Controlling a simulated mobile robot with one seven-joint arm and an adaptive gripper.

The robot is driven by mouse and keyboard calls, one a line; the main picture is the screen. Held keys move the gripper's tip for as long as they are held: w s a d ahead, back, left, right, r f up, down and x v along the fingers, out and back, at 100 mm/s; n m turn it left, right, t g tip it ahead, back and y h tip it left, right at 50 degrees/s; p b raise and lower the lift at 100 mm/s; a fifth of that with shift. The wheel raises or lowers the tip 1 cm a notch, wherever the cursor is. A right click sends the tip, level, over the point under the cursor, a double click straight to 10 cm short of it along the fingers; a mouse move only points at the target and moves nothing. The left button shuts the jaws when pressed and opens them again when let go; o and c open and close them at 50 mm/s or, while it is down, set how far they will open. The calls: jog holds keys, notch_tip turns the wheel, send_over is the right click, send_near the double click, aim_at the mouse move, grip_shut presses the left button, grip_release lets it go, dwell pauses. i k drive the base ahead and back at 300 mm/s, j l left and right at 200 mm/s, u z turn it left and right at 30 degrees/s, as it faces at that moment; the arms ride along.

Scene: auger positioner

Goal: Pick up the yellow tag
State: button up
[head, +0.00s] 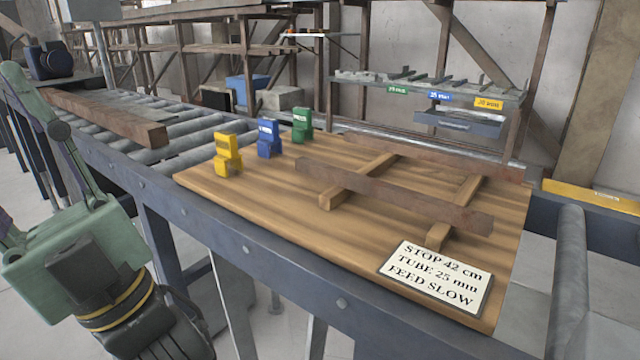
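The yellow tag (227,155) stands upright on the wooden board (270,205), near the board's left end. It is a small blocky yellow piece with a dark label on its upper part. A blue tag (268,138) and a green tag (302,125) of like shape stand to its right and farther back. My gripper (180,340) is at the bottom left, low and in front of the conveyor's side rail, well apart from the yellow tag. Its fingertips are not clearly visible, so I cannot tell whether it is open or shut.
A dark wooden bar (400,195) lies across two light wood strips on the board. A sign (435,278) reading "STOP 42 cm" lies at the front right. A long beam (105,118) lies on the rollers at left. A rack (430,87) with coloured labels stands behind.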

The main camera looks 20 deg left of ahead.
aim_at(226, 141)
jog(key=u, duration=1.05)
